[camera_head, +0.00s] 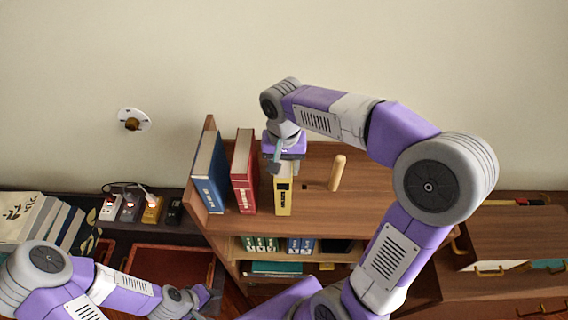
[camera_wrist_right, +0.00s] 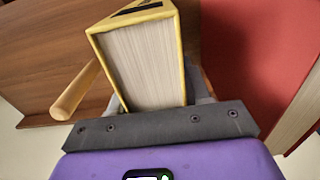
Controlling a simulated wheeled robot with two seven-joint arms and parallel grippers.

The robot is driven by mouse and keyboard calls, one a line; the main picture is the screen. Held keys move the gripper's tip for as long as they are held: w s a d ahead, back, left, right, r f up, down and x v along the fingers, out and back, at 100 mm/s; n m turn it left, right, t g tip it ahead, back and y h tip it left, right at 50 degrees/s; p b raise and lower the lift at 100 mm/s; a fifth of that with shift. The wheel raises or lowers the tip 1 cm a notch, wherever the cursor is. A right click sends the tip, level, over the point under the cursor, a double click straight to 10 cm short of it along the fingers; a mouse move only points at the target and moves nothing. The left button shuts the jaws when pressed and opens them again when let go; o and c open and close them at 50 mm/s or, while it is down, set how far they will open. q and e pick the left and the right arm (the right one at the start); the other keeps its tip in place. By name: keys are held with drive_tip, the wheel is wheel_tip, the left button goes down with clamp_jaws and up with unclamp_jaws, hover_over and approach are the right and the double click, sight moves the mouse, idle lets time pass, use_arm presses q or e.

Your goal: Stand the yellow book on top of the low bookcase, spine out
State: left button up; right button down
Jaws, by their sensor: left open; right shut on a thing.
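The yellow book (camera_head: 284,198) is upright over the top of the low bookcase (camera_head: 310,200), its labelled spine facing the front edge. My right gripper (camera_head: 282,168) is shut on it from behind. In the right wrist view the yellow book (camera_wrist_right: 145,60) sits between the fingers, its page block facing the camera. I cannot tell whether its bottom touches the wood. My left gripper (camera_head: 188,299) is open and empty at the lower left, away from the book.
A red book (camera_head: 243,172) and a blue book (camera_head: 209,173) stand left of the yellow one, with a gap between red and yellow. A wooden peg (camera_head: 338,173) rises to the right. Shelves below hold books. A dark cabinet (camera_head: 150,222) stands at left.

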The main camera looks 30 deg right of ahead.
drive_tip(key=shift+f, duration=0.2)
drive_tip(key=shift+c, duration=2.2)
unclamp_jaws()
wheel_tip(320, 180, up, 8)
drive_tip(key=shift+f+p, duration=0.2)
drive_tip(key=shift+p, duration=0.1)
